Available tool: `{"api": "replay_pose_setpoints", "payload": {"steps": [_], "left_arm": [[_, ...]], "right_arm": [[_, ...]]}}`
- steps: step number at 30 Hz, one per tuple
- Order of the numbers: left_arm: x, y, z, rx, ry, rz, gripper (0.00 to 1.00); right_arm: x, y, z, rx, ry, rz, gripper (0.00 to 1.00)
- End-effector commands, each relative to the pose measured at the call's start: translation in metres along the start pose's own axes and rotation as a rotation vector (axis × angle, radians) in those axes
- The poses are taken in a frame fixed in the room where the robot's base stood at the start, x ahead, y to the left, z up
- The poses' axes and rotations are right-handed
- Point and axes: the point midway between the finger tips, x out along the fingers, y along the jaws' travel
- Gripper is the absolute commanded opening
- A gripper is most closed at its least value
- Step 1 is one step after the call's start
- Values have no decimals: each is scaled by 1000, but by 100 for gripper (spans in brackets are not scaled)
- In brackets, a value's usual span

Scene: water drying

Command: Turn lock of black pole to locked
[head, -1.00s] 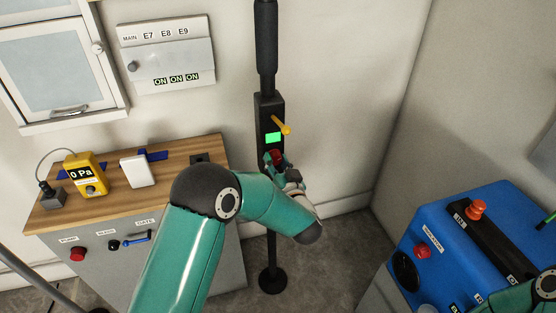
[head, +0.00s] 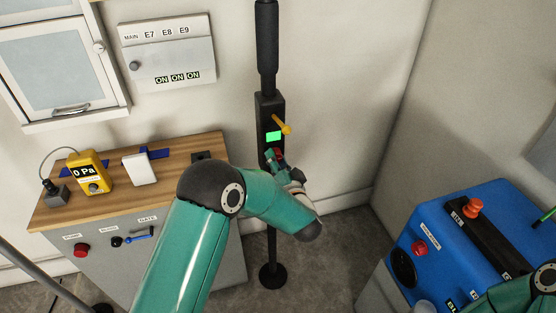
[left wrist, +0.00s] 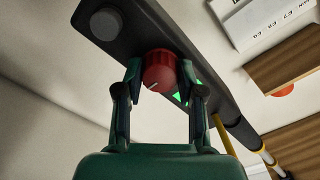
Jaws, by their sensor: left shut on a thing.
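The black pole (head: 266,45) stands upright against the wall, with a control box (head: 267,104) at its middle. The box carries a lit green display (head: 273,136) and a yellow lever (head: 283,125) pointing down to the right. Below them is a red knob, the lock, with a white pointer line; it shows clearly in the left wrist view (left wrist: 158,72). My left gripper (left wrist: 158,82) has a finger on each side of the red knob and is shut on it. In the head view my left gripper (head: 278,160) partly hides the knob.
A wooden-topped cabinet (head: 110,180) with a yellow gauge (head: 89,172) reading 0 Pa stands at the left. A switch box (head: 168,52) hangs on the wall. A blue machine (head: 470,235) stands at the right, with part of my right arm (head: 530,295) in front of it.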

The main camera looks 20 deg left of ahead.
Motion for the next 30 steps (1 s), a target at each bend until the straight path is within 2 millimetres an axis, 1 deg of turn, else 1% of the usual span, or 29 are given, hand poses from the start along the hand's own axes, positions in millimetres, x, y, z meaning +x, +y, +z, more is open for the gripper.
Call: {"api": "replay_pose_setpoints", "payload": {"steps": [1, 4, 5, 6, 9, 18, 22, 26, 30], "left_arm": [[-1, 1, -6, -2, 14, 5, 3], [-1, 1, -6, -3, 15, 5, 3], [-1, 1, -6, -3, 15, 5, 41], [-1, 1, -6, -3, 14, 5, 48], [-1, 1, -4, -2, 11, 4, 63], [-1, 1, -2, -1, 6, 2, 63], [-7, 1, -2, -1, 6, 3, 63], [-24, 2, -3, 0, 7, 5, 63], [-52, 2, -3, 0, 9, 7, 63]], "right_arm": [[0, 0, 0, 0, 0, 0, 0], [0, 0, 0, 0, 0, 0, 0], [0, 0, 0, 0, 0, 0, 0], [0, 0, 0, 0, 0, 0, 0], [0, 0, 0, 0, 0, 0, 0], [0, 0, 0, 0, 0, 0, 0], [0, 0, 0, 0, 0, 0, 0], [0, 0, 0, 0, 0, 0, 0], [0, 0, 0, 0, 0, 0, 0]]}}
